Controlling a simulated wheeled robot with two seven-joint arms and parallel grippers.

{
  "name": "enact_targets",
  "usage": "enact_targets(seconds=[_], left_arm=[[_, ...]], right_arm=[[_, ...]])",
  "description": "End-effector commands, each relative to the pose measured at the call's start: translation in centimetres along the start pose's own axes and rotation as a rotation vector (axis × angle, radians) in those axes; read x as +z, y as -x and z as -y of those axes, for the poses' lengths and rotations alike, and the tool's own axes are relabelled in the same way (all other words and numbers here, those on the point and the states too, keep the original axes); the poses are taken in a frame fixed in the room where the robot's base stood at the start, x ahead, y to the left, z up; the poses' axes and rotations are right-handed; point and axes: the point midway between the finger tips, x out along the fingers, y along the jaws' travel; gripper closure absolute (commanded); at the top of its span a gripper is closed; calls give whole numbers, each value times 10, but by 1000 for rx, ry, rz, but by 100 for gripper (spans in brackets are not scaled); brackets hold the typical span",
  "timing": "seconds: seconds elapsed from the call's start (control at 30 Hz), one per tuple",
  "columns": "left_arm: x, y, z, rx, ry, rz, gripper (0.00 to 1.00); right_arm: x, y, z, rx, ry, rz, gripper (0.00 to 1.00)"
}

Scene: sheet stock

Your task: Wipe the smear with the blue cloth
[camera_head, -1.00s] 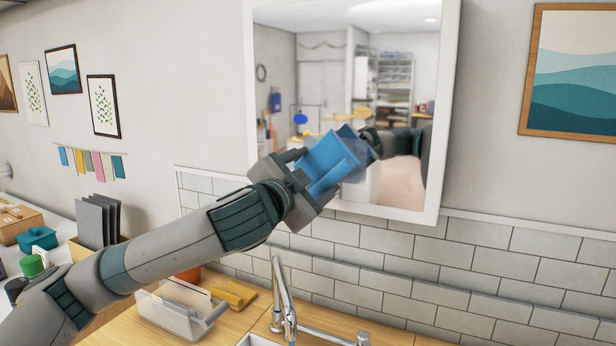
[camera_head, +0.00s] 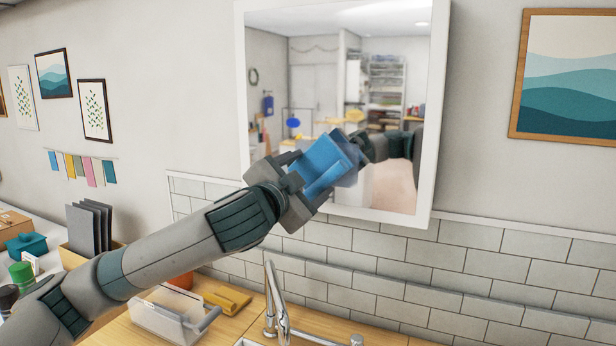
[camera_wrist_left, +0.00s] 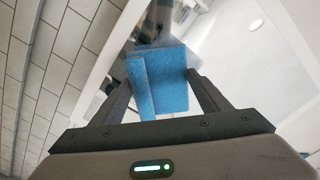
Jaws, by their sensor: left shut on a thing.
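The blue cloth (camera_head: 322,165) is a folded pad in front of the mirror's lower part. My left gripper (camera_head: 303,176) is shut on it; in the left wrist view the cloth (camera_wrist_left: 158,82) sits between the two fingers (camera_wrist_left: 160,92). The white-framed mirror (camera_head: 330,75) hangs on the wall and reflects the cloth and my arm. The cloth's far edge is at or very close to the glass; I cannot tell if it touches. No smear can be made out; the cloth and gripper cover part of the glass. My right gripper is not in view.
Below the mirror are white wall tiles (camera_head: 380,247) and a chrome tap (camera_head: 275,300). Grey sheets (camera_head: 88,228) stand at the left. A framed picture (camera_head: 568,75) hangs at the right.

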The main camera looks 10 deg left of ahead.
Motion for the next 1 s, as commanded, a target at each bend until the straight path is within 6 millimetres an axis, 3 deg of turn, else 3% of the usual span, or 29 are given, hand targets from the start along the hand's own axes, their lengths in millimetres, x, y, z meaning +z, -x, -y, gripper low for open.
enact_targets(seconds=[1.0], left_arm=[[0, -25, 0, 0, 1, 1, 52]], right_arm=[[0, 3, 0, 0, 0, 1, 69]])
